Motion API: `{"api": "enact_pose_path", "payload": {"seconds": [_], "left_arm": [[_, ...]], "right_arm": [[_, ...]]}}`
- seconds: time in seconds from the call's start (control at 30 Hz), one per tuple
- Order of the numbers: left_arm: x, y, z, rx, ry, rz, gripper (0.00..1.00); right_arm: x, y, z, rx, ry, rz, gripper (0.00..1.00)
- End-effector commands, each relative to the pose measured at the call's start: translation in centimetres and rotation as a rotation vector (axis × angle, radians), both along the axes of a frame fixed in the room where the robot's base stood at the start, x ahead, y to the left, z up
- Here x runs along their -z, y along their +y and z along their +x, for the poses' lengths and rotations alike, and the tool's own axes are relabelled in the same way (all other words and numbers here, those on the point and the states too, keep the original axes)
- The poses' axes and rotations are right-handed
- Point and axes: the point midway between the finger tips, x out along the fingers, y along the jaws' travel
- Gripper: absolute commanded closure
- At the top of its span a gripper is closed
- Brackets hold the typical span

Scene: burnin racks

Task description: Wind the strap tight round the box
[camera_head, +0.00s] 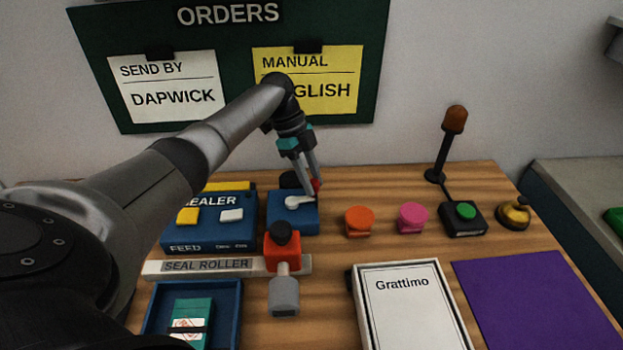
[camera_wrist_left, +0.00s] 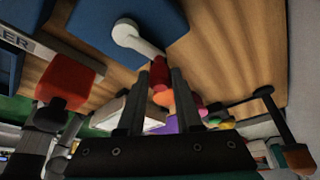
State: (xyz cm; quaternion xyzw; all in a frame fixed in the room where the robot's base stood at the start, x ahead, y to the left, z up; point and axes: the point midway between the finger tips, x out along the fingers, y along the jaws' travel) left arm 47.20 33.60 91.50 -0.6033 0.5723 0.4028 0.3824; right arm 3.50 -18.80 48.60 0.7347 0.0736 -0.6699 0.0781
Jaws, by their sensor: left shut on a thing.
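A teal box (camera_head: 193,312) with a pale printed label lies in a blue tray (camera_head: 236,306) at the bottom left of the head view. Thin dark bands cross the box; I cannot tell how tight they are. A blue block (camera_head: 283,220) carries a white crank (camera_head: 298,201), which also shows in the wrist view (camera_wrist_left: 135,38), with a red knob (camera_wrist_left: 158,73) at its end. My left gripper (camera_head: 314,188) is shut on the red knob, its fingers on either side of it in the wrist view. My right gripper is not in view.
A blue sealer (camera_head: 205,240) stands left of the crank. In front are a seal roller rail (camera_head: 165,270) and a red slider (camera_head: 281,260) with a grey handle. Orange (camera_head: 359,220) and pink (camera_head: 411,216) pieces, a Grattimo-labelled box (camera_head: 405,300) and a purple mat (camera_head: 530,295) lie right.

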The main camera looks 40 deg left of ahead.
Motion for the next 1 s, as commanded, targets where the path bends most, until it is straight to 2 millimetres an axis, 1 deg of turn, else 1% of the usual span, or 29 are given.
{"api": "enact_pose_path", "payload": {"seconds": [0.03,0.2,0.3,0.53,0.63,0.77,0.87,1.0], "left_arm": [[0.0,-0.1,0.0,0.0,0.001,0.0,0.65],[0.0,0.0,0.0,-0.001,0.001,0.0,0.46],[0.0,0.0,0.0,-0.001,0.0,0.0,0.37],[0.0,0.0,0.0,-0.002,0.001,0.0,0.37],[-0.5,0.2,0.0,-0.003,-0.001,0.0,0.37],[-2.3,1.0,0.0,-0.003,-0.003,0.001,0.37],[-4.5,1.8,0.0,-0.004,-0.004,0.001,0.37],[-7.8,3.2,-0.1,-0.004,-0.004,0.001,0.37]], "right_arm": [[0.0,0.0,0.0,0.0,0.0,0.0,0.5],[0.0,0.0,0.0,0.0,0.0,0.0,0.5],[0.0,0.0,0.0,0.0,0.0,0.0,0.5],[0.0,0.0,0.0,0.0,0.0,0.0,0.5],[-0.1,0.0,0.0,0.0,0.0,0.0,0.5],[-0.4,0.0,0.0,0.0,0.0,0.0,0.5],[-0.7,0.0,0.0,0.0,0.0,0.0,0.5],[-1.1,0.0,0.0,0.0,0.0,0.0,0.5]]}}
